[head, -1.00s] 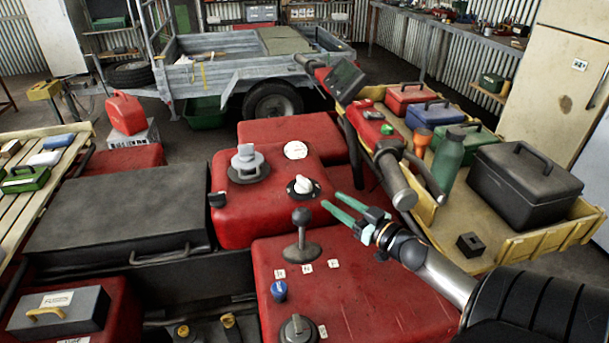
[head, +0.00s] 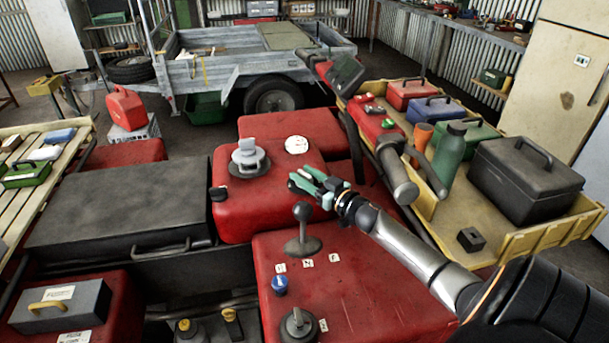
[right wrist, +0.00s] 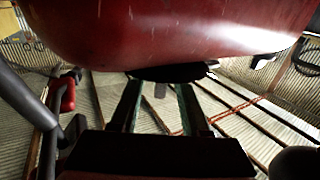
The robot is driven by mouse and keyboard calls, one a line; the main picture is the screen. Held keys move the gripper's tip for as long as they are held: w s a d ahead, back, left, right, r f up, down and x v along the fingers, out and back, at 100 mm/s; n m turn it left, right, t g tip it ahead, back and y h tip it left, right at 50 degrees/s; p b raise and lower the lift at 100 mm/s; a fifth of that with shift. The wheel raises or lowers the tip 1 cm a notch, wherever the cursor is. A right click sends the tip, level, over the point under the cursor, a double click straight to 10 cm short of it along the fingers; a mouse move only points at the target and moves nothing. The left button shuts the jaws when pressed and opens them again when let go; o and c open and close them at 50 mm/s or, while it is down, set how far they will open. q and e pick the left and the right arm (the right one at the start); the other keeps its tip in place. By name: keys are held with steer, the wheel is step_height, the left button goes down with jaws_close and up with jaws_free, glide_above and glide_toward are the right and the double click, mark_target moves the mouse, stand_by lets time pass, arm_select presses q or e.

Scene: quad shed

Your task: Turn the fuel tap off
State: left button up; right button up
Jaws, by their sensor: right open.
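The fuel tap, a knob on a black round plate (right wrist: 175,73), is on the red tank (head: 235,205); in the head view my right gripper largely hides it. My right gripper (head: 308,181) has its green fingers at the tap. In the right wrist view the two fingers (right wrist: 160,98) are apart, one on each side of a small grey piece below the plate, likely the knob. I cannot tell whether they touch it. The knob's setting is hidden. My left gripper is out of view.
Near the tap are a grey filler cap (head: 247,158), a white round gauge (head: 296,145) and an upright gear lever (head: 302,228). A blue knob (head: 280,284) and a dark knob (head: 299,323) sit nearer. The handlebar grip (head: 400,185) is to the right.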

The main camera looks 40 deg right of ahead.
steer(key=shift+w, duration=0.2)
jaws_close()
stand_by(0.3)
